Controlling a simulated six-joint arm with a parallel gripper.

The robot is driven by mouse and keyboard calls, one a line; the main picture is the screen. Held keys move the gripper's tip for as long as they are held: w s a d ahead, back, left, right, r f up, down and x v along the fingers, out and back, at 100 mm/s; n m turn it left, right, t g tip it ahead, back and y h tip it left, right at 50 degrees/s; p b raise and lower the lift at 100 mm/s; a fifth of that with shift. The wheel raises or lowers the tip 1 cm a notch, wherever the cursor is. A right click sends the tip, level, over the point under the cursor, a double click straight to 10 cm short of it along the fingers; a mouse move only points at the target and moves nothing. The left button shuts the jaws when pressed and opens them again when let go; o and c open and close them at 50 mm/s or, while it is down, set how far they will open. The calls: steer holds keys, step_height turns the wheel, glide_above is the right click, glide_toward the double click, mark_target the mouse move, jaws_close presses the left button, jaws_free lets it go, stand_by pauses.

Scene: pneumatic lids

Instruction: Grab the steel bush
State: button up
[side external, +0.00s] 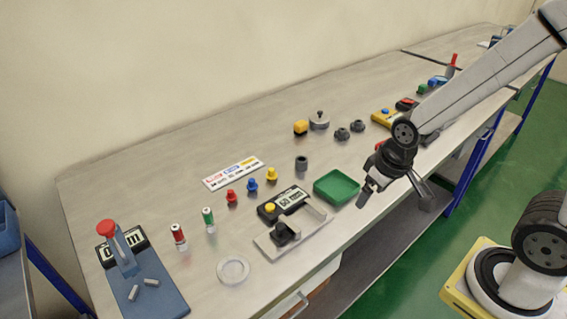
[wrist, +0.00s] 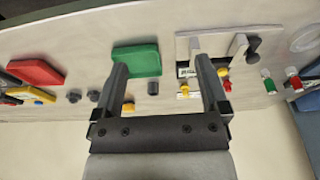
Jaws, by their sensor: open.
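A small dark grey cylinder (side external: 301,163), which looks like the steel bush, stands upright on the workbench behind the green tray (side external: 318,189). In the wrist view the cylinder (wrist: 153,87) appears between my fingers, just below the green tray (wrist: 137,60). My gripper (side external: 394,196) is open and empty, with its fingers wide apart. It is in the air near the bench's front edge, to the right of the green tray and well apart from the cylinder. In the wrist view both fingers of my gripper (wrist: 161,66) show.
Two dark round fittings (side external: 349,130) and a grey lidded pot (side external: 319,121) stand behind. Red, blue and yellow pegs (side external: 252,186) stand left of the cylinder. A fixture plate (side external: 272,243) lies in front. A blue-based press (side external: 140,280) holds small silvery pins at the left.

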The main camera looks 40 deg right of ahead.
mark_target(302, 164)
steer(key=w+d+f+m+y, duration=0.1)
steer(key=w+m+y, duration=0.1)
steer(key=w+m, duration=0.2)
steer(key=w+d+f+m+g+y, duration=0.1)
steer(key=w+f+m+y, duration=0.1)
steer(key=w+m, duration=0.3)
steer(key=w+d+f+m+g+y, duration=0.1)
steer(key=w+d+m+y, duration=0.1)
steer(key=w+m, duration=0.3)
steer(key=shift+w+f+m+y, duration=0.2)
steer(key=shift+f+m+y, duration=0.1)
steer(key=shift+f+y, duration=0.1)
steer(key=w+d+m+t+y, duration=0.1)
steer(key=w+d+m, duration=0.1)
steer(key=w, duration=0.1)
steer(key=w+d+f+m+t+y, duration=0.1)
steer(key=w+d+m+y, duration=0.1)
steer(key=w+m, duration=0.1)
steer(key=w+d+f+m+t+y, duration=0.1)
steer(key=w+d+m+t+y, duration=0.1)
steer(key=w+d, duration=0.1)
steer(key=shift+f+m, duration=0.15)
steer(key=shift+m, duration=0.15)
steer(key=shift+w+d+m+t+y, duration=0.2)
steer(key=shift+d+m+t+y, duration=0.1)
steer(key=shift+d+t, duration=0.2)
steer(key=shift+x, duration=1.4)
steer(key=shift+a, duration=0.1)
